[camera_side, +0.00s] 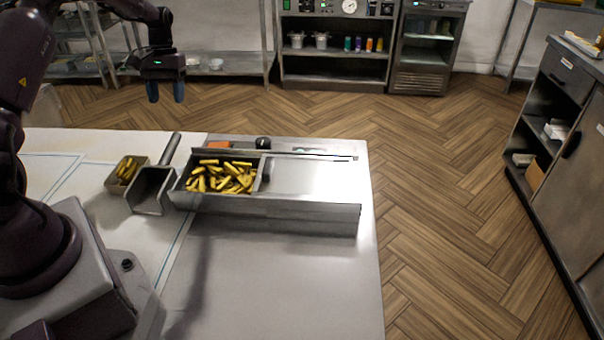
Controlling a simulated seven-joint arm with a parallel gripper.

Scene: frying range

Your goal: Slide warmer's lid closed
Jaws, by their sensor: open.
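The warmer (285,208) is a long metal box on the table. Its left part is uncovered and holds several yellow fries (222,177). The flat metal lid (310,178) lies over the right part, so the warmer stands partly open.
A metal scoop (152,190) with its handle pointing back stands left of the warmer. A small box of fries (127,171) sits further left. Behind the warmer are an orange item (218,145) and a dark round item (263,143). The table front (280,285) is clear.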

